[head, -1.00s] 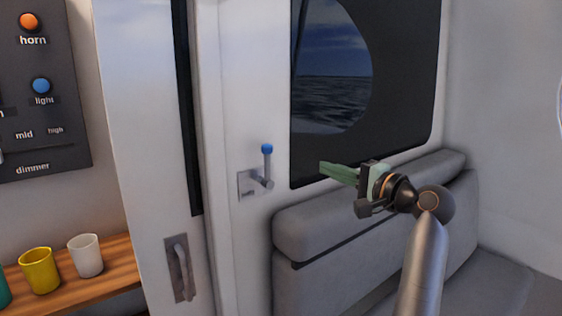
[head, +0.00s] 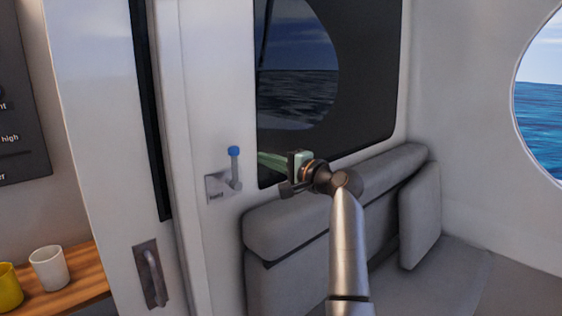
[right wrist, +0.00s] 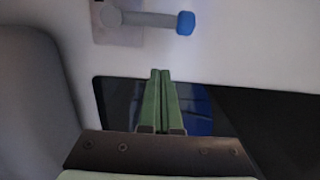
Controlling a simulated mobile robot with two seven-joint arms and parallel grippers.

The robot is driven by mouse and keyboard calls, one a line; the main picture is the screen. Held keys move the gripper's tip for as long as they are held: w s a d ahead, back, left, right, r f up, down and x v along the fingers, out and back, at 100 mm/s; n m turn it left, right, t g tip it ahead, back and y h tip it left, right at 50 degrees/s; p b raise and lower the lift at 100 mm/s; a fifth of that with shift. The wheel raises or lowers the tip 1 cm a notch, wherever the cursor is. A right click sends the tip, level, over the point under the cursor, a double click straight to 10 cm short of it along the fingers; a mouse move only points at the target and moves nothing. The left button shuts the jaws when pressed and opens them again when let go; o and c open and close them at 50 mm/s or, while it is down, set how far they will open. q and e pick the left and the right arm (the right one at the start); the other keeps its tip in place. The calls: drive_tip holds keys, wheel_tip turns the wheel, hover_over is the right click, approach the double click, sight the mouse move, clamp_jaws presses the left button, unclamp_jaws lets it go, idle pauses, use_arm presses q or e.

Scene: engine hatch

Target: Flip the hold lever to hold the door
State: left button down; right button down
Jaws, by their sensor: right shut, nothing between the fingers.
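The hold lever (head: 235,172) is a grey arm with a blue knob on a small plate on the white wall, left of the dark window. In the head view it stands upright, knob at the top. It also shows in the right wrist view (right wrist: 150,19), beyond the fingertips. My right gripper (head: 260,158) has green fingers, shut and empty, pointing left at the lever from a short way to its right. Its fingers also show in the right wrist view (right wrist: 160,75), apart from the lever. The white door (head: 100,130) with a grey handle (head: 152,275) is at left. My left gripper is not in view.
A grey cushioned seat (head: 310,215) lies below the window (head: 370,90), under my right arm. A wooden shelf (head: 75,280) with a white cup (head: 49,268) and a yellow cup (head: 8,288) is at lower left. The wall around the lever is clear.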

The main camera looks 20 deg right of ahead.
sight(235, 168)
drive_tip(key=shift+a+p, duration=0.5)
drive_tip(key=shift+a, duration=1.65)
drive_tip(key=shift+s+a+n, duration=0.1)
drive_tip(key=shift+s+n, duration=0.05)
drive_tip(key=shift+n, duration=0.55)
